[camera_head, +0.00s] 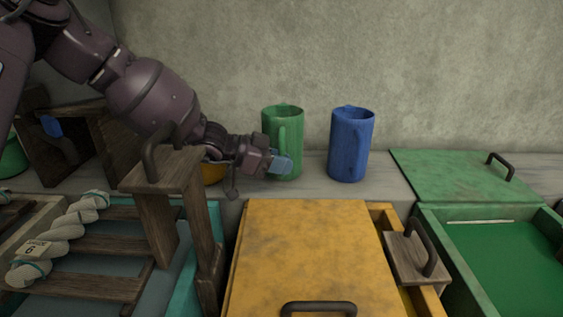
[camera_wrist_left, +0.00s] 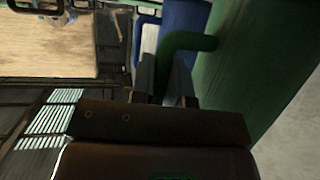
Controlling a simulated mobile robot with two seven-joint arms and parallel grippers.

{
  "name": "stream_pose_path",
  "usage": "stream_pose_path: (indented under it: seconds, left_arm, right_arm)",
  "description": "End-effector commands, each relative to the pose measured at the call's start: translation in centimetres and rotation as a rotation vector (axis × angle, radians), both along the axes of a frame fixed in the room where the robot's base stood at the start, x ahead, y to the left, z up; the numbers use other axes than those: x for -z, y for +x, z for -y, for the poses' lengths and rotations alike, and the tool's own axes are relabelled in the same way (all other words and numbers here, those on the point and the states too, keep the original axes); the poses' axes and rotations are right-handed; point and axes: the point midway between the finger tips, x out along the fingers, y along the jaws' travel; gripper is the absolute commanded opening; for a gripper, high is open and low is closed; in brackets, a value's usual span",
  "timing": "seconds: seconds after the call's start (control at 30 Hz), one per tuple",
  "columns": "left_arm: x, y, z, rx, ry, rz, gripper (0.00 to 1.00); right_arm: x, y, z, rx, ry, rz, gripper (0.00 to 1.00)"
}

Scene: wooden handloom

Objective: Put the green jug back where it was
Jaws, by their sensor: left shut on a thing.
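The green jug (camera_head: 271,125) is upright on or just above the grey ledge at the back wall, to the left of the blue jug (camera_head: 351,150). My left gripper (camera_head: 281,163) reaches in from the left and is shut on the green jug's handle, covering its lower part. In the left wrist view, the green jug (camera_wrist_left: 250,65) fills the right side, and its handle (camera_wrist_left: 188,41) runs to my fingers (camera_wrist_left: 165,82). The blue jug (camera_wrist_left: 187,22) shows behind the handle. I cannot tell whether the green jug's base touches the ledge. My right gripper is not in view.
A wooden stand with a dark handle (camera_head: 163,165) rises beneath my left arm. An orange bowl (camera_head: 214,174) is partly hidden behind the arm. A yellow lidded box (camera_head: 300,245) and a green box (camera_head: 490,262) stand in front. Bare ledge (camera_head: 318,172) lies between the jugs.

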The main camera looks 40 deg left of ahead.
Motion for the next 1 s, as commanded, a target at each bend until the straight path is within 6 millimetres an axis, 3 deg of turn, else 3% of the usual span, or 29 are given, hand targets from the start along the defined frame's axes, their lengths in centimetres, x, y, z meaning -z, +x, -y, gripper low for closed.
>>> stream_pose_path:
  seconds: [0.1, 0.13, 0.27, 0.77, 1.0]
  left_arm:
    - [0.4, 0.0, 0.0, 0.001, -0.002, 0.001, 0.0]
    - [0.3, 0.0, 0.0, -0.001, -0.001, -0.001, 0.2]
    - [0.3, 0.0, 0.0, 0.0, -0.001, -0.001, 0.4]
    - [0.2, 0.0, 0.0, 0.0, 0.001, -0.001, 0.41]
    - [-1.9, -2.8, -2.5, -0.004, -0.005, 0.011, 0.41]
  right_arm:
    - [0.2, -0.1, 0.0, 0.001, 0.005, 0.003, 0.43]
    - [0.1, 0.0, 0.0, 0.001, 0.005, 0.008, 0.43]
    - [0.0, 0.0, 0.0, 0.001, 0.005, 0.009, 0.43]
    - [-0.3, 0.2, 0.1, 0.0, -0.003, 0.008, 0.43]
    - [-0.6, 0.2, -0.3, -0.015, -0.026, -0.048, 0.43]
